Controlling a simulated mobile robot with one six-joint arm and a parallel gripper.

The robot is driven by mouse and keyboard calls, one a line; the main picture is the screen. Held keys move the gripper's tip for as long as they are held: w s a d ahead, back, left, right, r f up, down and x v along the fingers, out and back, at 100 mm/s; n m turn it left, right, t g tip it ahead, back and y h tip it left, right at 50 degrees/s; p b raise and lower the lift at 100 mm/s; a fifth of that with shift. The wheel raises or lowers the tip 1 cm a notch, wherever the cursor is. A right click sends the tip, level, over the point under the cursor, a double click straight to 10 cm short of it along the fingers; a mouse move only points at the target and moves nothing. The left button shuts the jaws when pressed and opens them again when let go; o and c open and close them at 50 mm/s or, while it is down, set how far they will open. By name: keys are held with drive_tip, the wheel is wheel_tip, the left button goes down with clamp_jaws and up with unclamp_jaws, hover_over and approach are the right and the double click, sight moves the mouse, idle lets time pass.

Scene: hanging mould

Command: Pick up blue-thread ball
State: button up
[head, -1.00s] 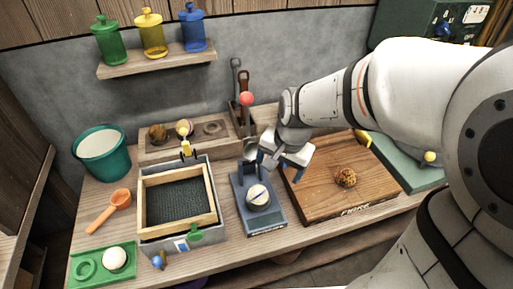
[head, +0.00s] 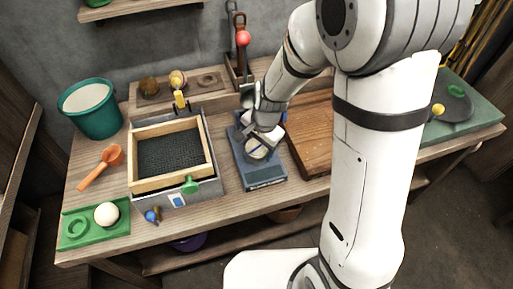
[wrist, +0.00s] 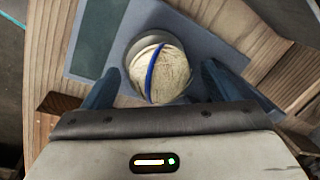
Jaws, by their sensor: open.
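The blue-thread ball (wrist: 158,70) is cream with a dark blue band across it. It sits in a round cup on the blue-grey stand (wrist: 215,50) in the wrist view. In the head view the ball (head: 257,151) is partly covered by my gripper, and the stand (head: 264,174) stands on the bench right of the framed box. My gripper (wrist: 160,90) is open, its two blue fingers to the left and right of the ball's near side. I cannot tell whether either finger touches it.
The framed box (head: 211,165) with a dark mesh stands close left of the stand. A wooden board (head: 308,135) lies close on the right. A wooden rack (head: 219,92) with balls is behind. A green tray (head: 78,246) holds a white ball (head: 106,214).

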drive_tip(key=shift+f, duration=0.1)
drive_tip(key=c, duration=1.1)
